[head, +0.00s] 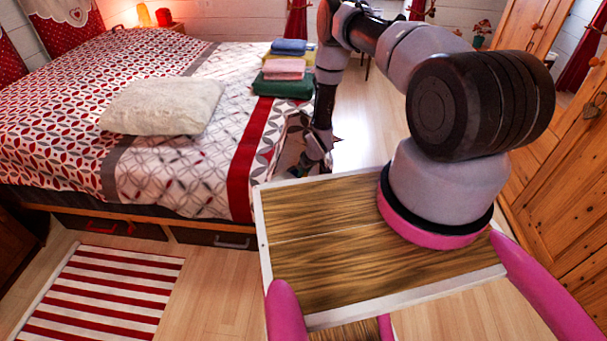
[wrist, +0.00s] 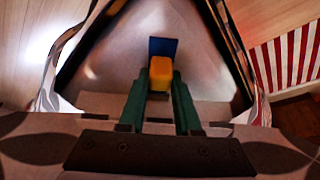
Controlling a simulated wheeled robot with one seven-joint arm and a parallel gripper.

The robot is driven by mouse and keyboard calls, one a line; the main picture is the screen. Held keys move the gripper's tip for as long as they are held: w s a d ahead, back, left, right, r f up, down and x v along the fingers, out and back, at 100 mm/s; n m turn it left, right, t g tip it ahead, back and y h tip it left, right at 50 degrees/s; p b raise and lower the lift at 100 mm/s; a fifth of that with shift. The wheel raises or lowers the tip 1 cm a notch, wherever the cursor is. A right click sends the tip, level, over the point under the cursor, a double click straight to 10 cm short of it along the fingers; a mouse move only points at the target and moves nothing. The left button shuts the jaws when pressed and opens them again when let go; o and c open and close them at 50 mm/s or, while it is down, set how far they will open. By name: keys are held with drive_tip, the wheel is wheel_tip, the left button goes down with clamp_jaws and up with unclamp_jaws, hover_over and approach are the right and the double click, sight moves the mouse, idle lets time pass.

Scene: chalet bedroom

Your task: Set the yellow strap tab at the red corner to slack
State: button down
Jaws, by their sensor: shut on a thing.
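The yellow strap tab (wrist: 160,73) is in the middle of the wrist view, upright in front of a small blue plate (wrist: 163,46). My gripper (wrist: 160,95) has its two green fingers on either side of the tab and is shut on it. A pale grey surface (wrist: 110,60) lies behind the tab, with patterned cloth at its sides. In the head view my gripper (head: 313,165) is low at the bed's near right corner, by the red band (head: 253,150) of the bedspread. The tab cannot be made out there.
The bed (head: 160,170) carries a white fluffy pillow (head: 163,106) and a stack of folded cloths (head: 284,80). Drawers sit under it. A red-striped rug (head: 100,290) lies on the floor at front left. A wooden cabinet (head: 570,190) stands at right. Floor right of the bed is clear.

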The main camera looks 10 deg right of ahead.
sight(306, 175)
idle(0.7)
drive_tip(key=shift+w+a, duration=0.3)
drive_tip(key=shift+w, duration=0.3)
drive_tip(key=shift+w+a, duration=0.3)
drive_tip(key=shift+w, duration=0.3)
drive_tip(key=c, duration=0.6)
unclamp_jaws()
drive_tip(key=v, duration=1)
drive_tip(key=shift+s+d+r, duration=0.1)
drive_tip(key=shift+s+r, duration=0.05)
drive_tip(key=shift+r, duration=0.25)
